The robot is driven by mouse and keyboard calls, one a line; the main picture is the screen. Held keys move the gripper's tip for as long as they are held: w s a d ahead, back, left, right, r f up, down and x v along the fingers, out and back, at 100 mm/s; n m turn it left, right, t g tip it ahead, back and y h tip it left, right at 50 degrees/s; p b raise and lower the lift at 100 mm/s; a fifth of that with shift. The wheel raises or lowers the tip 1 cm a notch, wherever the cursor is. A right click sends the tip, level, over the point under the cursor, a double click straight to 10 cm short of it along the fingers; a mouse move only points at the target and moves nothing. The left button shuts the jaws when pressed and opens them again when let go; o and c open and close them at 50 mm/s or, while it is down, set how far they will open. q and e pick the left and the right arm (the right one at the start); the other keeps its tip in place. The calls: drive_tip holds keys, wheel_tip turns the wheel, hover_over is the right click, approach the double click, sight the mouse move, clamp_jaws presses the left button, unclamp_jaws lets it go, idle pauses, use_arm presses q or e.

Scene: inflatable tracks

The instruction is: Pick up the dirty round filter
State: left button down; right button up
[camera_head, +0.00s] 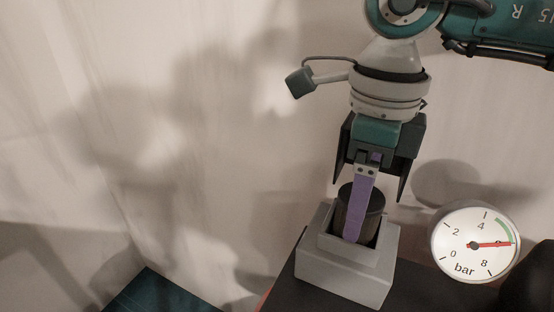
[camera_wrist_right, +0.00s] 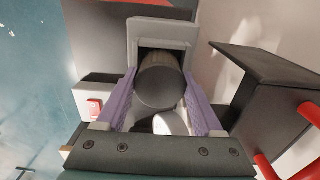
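The round filter (camera_head: 372,200) is a dark, nearly black cylinder. It stands upright in the square opening of a grey holder (camera_head: 342,279). My right gripper (camera_head: 357,232) points down over it, with one purple finger in front of the filter. In the right wrist view, the filter (camera_wrist_right: 161,84) lies between the two purple fingers (camera_wrist_right: 160,88). The fingers flank it closely, with what looks like a thin gap on each side; contact is hard to judge. The filter's lower part is hidden in the holder. My left gripper is not in view.
A round pressure gauge (camera_head: 475,243) marked in bar stands right of the holder, with a dark rounded object (camera_head: 530,278) beyond it. The holder sits on a dark surface (camera_head: 420,296). A pale wall rises behind.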

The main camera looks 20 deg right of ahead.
drive_tip(key=c, duration=0.9)
drive_tip(key=shift+o, duration=0.2)
drive_tip(key=shift+r, duration=0.1)
